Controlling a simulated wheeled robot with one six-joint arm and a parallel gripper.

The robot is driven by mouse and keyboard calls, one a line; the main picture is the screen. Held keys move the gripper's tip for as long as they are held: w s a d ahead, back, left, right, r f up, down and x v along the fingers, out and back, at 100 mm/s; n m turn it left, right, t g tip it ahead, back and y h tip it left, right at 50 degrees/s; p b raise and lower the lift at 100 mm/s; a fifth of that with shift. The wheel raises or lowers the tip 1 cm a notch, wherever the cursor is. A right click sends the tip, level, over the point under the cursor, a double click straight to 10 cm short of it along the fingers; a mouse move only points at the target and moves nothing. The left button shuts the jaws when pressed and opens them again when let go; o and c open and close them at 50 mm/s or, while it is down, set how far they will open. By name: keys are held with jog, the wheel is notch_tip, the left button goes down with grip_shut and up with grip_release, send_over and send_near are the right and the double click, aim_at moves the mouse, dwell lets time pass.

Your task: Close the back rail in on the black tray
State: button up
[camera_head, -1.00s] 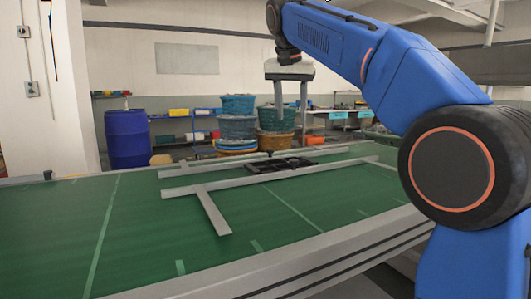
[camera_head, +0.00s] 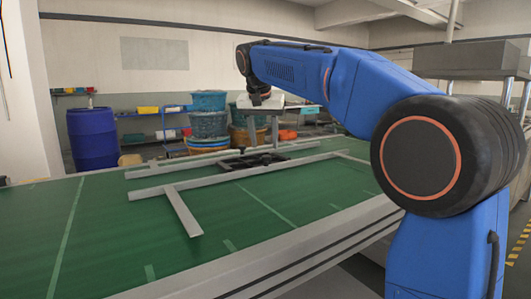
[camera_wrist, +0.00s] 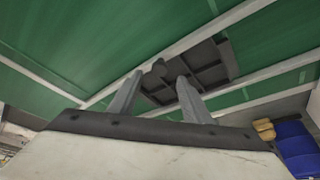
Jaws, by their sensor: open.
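The back rail (camera_head: 160,169) is a long pale grey bar on the green table, behind the black tray (camera_head: 235,165). The front rail (camera_head: 150,193) lies on the tray's near side. In the wrist view the tray (camera_wrist: 213,62) shows as a dark frame with compartments, between the two rails, the back rail (camera_wrist: 270,82) being the lower one. My gripper (camera_head: 264,143) points down over the back part of the tray area, fingers apart and empty. In the wrist view my gripper (camera_wrist: 156,77) straddles a small dark knob (camera_wrist: 158,67). I cannot tell whether a finger touches the back rail.
The green table (camera_head: 100,230) is clear at the front and left. A crossbar (camera_head: 183,212) sticks out from the front rail toward me. A blue drum (camera_head: 93,138) and stacked tubs (camera_head: 208,125) stand beyond the table.

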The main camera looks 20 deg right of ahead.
aim_at(266, 156)
jog(key=shift+x, duration=2.4)
jog(key=shift+c, duration=0.6)
grip_shut()
jog(key=shift+w, duration=0.1)
